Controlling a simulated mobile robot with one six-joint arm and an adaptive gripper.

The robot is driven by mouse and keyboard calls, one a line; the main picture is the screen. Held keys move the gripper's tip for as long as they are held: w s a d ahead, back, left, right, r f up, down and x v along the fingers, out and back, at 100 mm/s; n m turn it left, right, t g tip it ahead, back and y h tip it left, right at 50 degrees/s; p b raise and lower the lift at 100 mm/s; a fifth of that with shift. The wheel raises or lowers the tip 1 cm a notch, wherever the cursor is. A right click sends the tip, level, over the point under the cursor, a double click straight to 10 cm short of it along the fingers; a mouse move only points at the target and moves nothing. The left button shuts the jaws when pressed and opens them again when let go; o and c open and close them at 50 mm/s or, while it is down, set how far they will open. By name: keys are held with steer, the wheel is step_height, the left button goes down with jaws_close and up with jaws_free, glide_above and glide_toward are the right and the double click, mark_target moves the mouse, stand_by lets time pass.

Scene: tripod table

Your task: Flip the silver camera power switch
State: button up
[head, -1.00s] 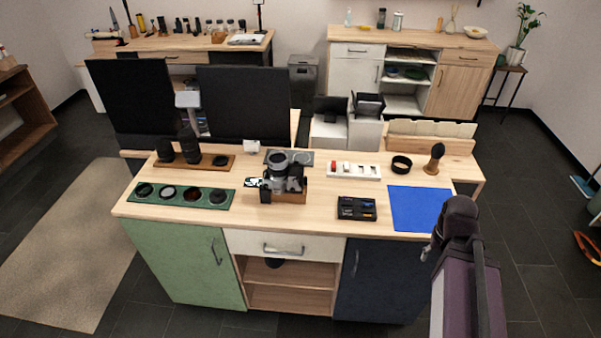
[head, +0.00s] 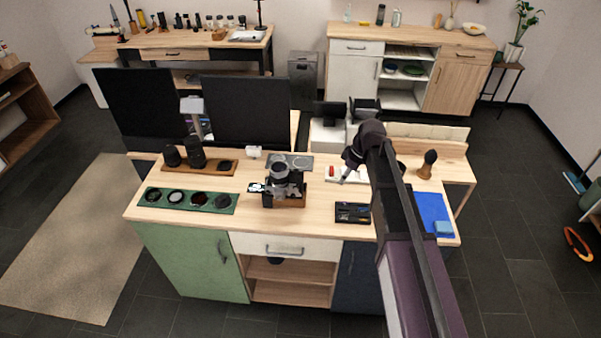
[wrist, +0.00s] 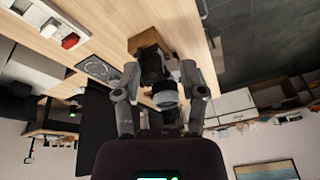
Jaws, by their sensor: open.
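The silver camera (head: 281,184) sits upright in a wooden cradle (head: 293,202) near the middle of the table. Its power switch is too small to make out. In the wrist view the camera (wrist: 160,75) appears beyond and between my open fingers. My gripper (wrist: 158,105) is open and empty there, apart from the camera.
Dark monitors (head: 245,110) stand behind. The table's front middle is clear.

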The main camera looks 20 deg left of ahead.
mark_target(298, 183)
steer(key=w+a+r+n+p, duration=0.1)
steer(key=a+r+n, duration=0.1)
steer(key=a, duration=0.3)
steer(key=w+a+r+n+y+p, duration=0.1)
steer(key=a+r+n, duration=0.1)
steer(key=a, duration=0.3)
steer(key=shift+w+a+n+g, duration=0.25)
steer(key=shift+a+n+g, duration=0.15)
steer(key=shift+n, duration=0.1)
steer(key=shift+f, duration=0.15)
steer(key=b+x, duration=1.2)
steer(key=x, duration=0.1)
steer(key=shift+f, duration=0.3)
jaws_close()
